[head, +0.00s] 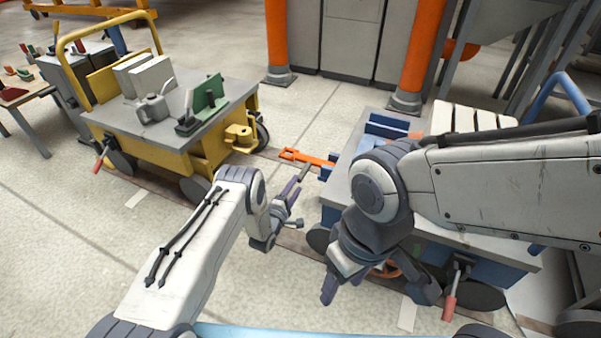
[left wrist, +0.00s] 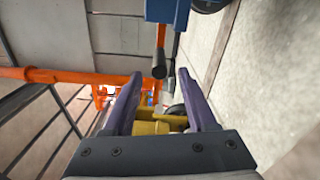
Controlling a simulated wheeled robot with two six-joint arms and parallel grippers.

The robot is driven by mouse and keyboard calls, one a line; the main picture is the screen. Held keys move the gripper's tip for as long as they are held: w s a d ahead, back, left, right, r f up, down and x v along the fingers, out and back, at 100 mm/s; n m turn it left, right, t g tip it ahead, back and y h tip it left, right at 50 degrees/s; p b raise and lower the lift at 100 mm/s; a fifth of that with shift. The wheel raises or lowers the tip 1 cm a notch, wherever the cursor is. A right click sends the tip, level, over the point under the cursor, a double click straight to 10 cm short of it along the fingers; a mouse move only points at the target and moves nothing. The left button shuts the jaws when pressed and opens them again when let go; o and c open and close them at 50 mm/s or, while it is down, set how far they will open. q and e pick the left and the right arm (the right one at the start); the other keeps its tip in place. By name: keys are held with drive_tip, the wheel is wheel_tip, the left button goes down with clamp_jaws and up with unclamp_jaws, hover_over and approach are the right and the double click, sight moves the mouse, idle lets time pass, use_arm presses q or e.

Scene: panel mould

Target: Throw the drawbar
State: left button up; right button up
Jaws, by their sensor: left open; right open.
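The orange drawbar (head: 305,157) sticks out from the blue cart (head: 342,170) towards the yellow cart's coupling (head: 240,135), its end apart from that coupling. A dark grey grip (head: 305,172) shows just below it; in the left wrist view a dark cylindrical grip (left wrist: 159,66) hangs on an orange stem under the blue cart (left wrist: 167,10). My left gripper (head: 296,198) is open and empty, a little short of the grip. Its two purple fingers (left wrist: 165,100) frame yellow parts (left wrist: 157,126) beyond. My right gripper (head: 378,292) is open in front of the blue cart.
Orange posts (head: 277,40) and grey cabinets stand behind. A red-handled lever (head: 450,307) is near my right gripper. Pale floor is clear at left.

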use_arm(q)
drive_tip(key=shift+p+v, duration=0.5)
drive_tip(key=shift+v, duration=1.1)
